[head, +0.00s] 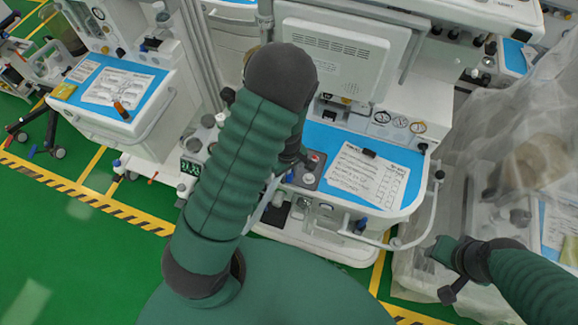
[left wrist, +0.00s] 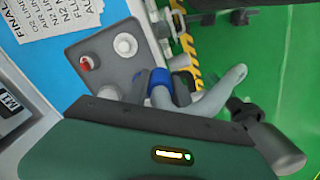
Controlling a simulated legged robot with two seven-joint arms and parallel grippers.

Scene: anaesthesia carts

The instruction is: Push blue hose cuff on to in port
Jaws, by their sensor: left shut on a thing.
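The blue hose cuff (left wrist: 160,88) is at the end of a grey hose (left wrist: 216,92) in the left wrist view. It sits at the right edge of a grey port block (left wrist: 112,58) that carries a red-topped fitting (left wrist: 90,62) and pale round fittings. I cannot tell which is the in port, or whether the cuff is seated. My left gripper (head: 292,158) is beside the block in the head view, largely hidden by my arm; it is shut on the hose cuff, its fingertips unclear. My right gripper (head: 450,272) is at lower right, away from the cart; its jaw opening is unclear.
The cart's blue worktop (head: 335,140) bears a paper checklist (head: 368,175). A white rail (head: 432,205) curves round its right side. Another cart (head: 125,95) stands at left. Clear plastic sheeting (head: 470,140) covers equipment at right. Green floor (head: 60,235) is open at lower left.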

